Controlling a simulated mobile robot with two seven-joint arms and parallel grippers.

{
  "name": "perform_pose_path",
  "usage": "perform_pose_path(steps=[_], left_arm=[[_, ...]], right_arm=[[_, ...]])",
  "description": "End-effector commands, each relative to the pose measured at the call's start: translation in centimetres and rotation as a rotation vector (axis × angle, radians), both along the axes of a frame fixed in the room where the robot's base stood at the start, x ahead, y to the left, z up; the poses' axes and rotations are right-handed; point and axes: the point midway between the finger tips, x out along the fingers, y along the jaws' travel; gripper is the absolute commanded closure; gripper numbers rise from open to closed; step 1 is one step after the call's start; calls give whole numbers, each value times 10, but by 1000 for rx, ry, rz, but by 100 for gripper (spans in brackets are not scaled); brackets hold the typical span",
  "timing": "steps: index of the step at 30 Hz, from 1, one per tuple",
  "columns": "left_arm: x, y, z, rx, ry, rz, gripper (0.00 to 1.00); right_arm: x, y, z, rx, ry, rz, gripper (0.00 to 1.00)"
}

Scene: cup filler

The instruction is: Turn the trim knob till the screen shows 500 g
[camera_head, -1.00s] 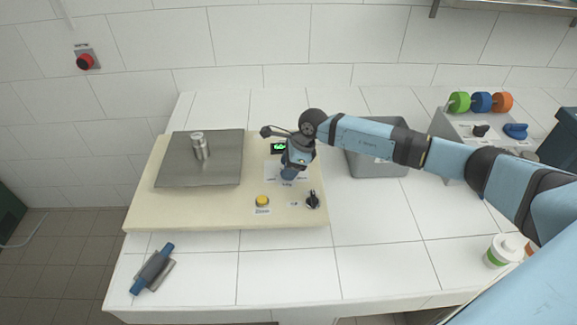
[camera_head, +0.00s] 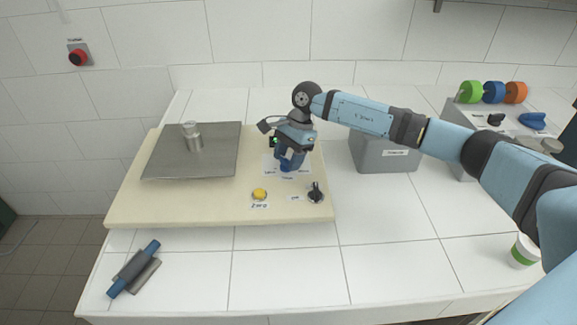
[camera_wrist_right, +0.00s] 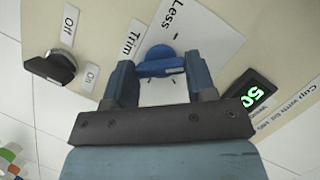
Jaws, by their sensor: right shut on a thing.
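My right gripper (camera_head: 290,163) reaches down onto the control panel from the right. In the right wrist view its two fingers (camera_wrist_right: 160,75) sit on either side of the blue trim knob (camera_wrist_right: 160,62), shut on it. The "Trim" label (camera_wrist_right: 130,38) and part of the "Less" label show beside the knob. The small dark screen (camera_wrist_right: 250,90) shows green digits, of which "50" is readable; my gripper covers part of it. In the head view the screen is mostly hidden by the gripper. My left gripper is not in view.
On the cream base (camera_head: 150,212) are a steel plate (camera_head: 215,160) with a metal weight (camera_head: 192,136), a yellow button (camera_head: 260,195) and a black on/off switch (camera_head: 316,194). A grey bin (camera_head: 385,155) stands right. A blue-handled tool (camera_head: 135,270) lies front left.

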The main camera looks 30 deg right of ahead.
Motion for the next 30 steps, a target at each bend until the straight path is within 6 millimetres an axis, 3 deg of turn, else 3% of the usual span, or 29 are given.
perform_pose_path(steps=[9,26,27,30], left_arm=[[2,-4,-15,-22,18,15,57],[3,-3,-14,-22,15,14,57],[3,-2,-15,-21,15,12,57],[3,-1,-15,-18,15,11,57]], right_arm=[[2,1,0,1,-2,128,73],[1,0,1,0,-1,156,73],[1,0,1,0,-1,156,40],[1,0,1,0,-1,156,23]])
